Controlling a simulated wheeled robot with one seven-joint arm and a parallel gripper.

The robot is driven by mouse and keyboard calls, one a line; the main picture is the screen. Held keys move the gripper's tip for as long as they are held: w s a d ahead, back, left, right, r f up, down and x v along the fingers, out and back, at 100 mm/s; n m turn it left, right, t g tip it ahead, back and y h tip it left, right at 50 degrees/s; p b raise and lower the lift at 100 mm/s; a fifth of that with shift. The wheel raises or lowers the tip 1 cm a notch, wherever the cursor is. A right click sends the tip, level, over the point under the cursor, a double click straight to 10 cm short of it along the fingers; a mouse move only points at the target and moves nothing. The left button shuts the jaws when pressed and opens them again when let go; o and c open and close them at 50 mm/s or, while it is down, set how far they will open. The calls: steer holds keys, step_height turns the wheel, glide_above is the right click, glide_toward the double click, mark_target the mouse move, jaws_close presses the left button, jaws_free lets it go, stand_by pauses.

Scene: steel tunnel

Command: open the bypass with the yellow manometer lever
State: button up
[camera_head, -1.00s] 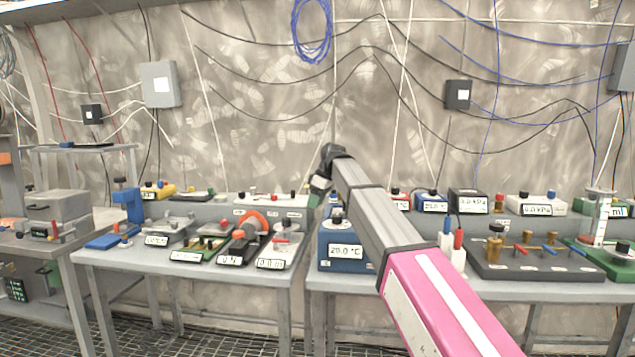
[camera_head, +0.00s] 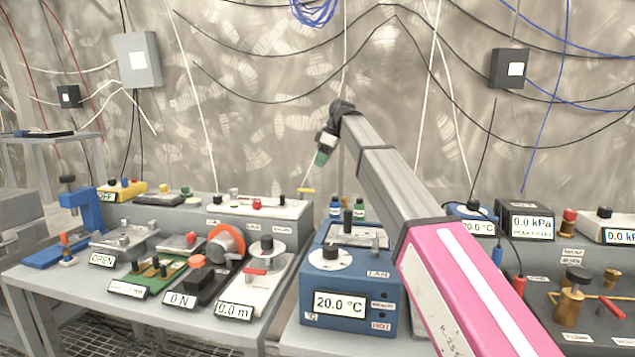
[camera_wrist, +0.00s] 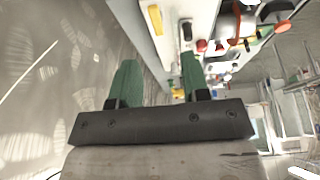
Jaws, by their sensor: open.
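A small yellow lever (camera_head: 306,190) stands at the right end of a long grey-and-white panel box (camera_head: 235,205) at the back of the left table. A yellow bar on a pale surface, likely the same lever, shows in the wrist view (camera_wrist: 155,19). The lever's label is too small to read. My gripper (camera_head: 322,157) is in the air above and slightly right of the lever, near the wall. Its green fingers in the wrist view (camera_wrist: 159,68) are apart, with nothing between them.
A blue 20.0 °C box (camera_head: 340,272) stands below and right of the gripper. A black 0.0 kPa display (camera_head: 531,222) is to the right. Several instruments, including an orange wheel device (camera_head: 226,243), crowd the left table's front. Cables hang along the wall.

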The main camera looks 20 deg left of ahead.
steer(key=x, duration=1)
steer(key=shift+w+a+f, duration=0.25)
steer(key=shift+f, duration=0.05)
jaws_close()
